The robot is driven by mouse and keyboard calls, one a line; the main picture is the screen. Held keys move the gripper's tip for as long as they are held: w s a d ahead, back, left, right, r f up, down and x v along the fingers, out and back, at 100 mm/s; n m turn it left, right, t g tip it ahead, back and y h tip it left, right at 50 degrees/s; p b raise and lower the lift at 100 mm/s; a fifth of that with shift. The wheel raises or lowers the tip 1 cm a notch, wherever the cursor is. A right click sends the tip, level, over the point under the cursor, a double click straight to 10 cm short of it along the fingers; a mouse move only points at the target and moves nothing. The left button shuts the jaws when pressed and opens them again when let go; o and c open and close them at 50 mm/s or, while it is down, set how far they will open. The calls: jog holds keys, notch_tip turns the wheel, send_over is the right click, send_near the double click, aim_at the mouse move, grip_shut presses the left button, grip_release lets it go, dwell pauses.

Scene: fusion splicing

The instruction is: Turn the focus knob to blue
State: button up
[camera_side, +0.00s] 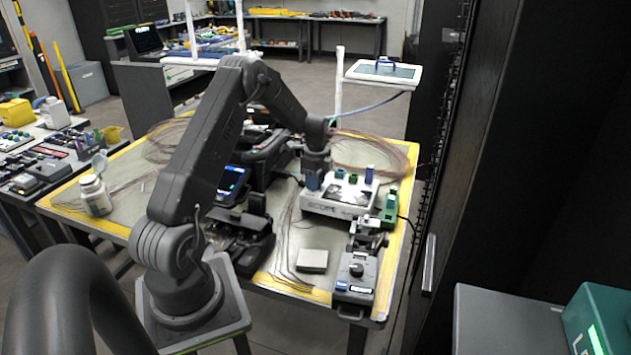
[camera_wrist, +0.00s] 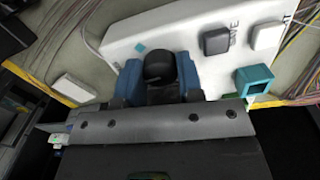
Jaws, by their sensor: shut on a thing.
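The white scope box (camera_side: 338,208), lettered SCOPE, stands on the right half of the bench. My gripper (camera_side: 314,182) points down at its left end. In the wrist view my gripper (camera_wrist: 160,80) has its two blue fingers on either side of a round black knob (camera_wrist: 158,66) on the box's top, shut on it. I take it for the focus knob; no label for it is readable. A small teal diamond mark (camera_wrist: 140,48) lies beside it. I cannot tell which mark the knob points to. In the side view my gripper hides the knob.
Dark and white square buttons (camera_wrist: 215,40) and a teal square holder (camera_wrist: 254,80) sit near my gripper. Loose fibres (camera_side: 285,235) lie around the box. A device with a black dial (camera_side: 356,270) and a pale block (camera_side: 312,260) stand in front.

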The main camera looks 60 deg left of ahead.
jog(key=n, duration=0.9)
jog(key=shift+w+r+n, duration=0.1)
jog(key=shift+n, duration=0.3)
dwell(0.4)
jog(key=o, duration=0.6)
jog(key=shift+o, duration=0.2)
